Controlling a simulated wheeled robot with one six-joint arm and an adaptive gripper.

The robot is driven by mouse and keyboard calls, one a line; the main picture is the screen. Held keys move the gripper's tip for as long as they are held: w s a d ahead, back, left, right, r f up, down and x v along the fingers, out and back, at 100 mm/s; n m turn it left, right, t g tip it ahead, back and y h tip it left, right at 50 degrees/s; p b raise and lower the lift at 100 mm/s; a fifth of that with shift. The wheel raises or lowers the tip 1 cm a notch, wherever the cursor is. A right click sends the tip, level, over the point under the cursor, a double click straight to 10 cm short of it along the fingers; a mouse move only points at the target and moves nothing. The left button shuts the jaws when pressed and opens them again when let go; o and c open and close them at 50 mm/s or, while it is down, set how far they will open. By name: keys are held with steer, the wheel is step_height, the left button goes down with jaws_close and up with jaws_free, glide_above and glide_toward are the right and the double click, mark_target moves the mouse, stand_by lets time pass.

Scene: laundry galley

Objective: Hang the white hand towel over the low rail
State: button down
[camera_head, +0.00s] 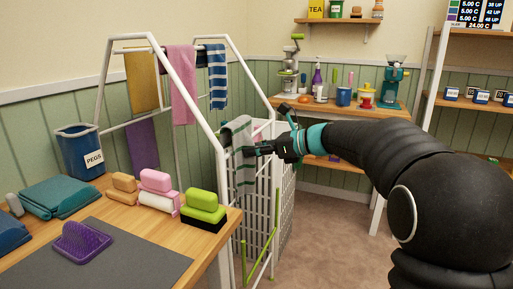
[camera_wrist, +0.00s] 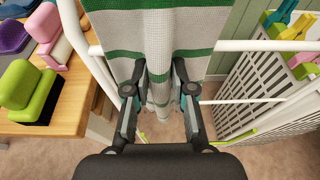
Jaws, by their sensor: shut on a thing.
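The white hand towel (camera_head: 243,168), with green stripes, hangs at the near end of the white drying rack in the head view. In the wrist view the towel (camera_wrist: 158,28) fills the top middle and crosses in front of the low rail (camera_wrist: 262,45), hiding its middle. My gripper (camera_wrist: 160,88) is shut on the towel, with a bunched fold between its fingers. In the head view my gripper (camera_head: 262,149) is at the towel's right side. I cannot tell how much cloth lies behind the rail.
Pink (camera_head: 181,82), mustard (camera_head: 142,80) and blue-striped (camera_head: 217,76) cloths hang higher on the rack. A white slatted basket (camera_wrist: 250,92) with colored pegs stands close on the right. A wooden table (camera_head: 120,215) with brushes and folded cloths is on the left.

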mark_target(255, 171)
steer(key=shift+f+b, duration=1.5)
steer(key=shift+f, duration=1.85)
steer(key=c, duration=0.9)
jaws_free()
steer(key=p+v, duration=0.2)
steer(key=v, duration=0.6)
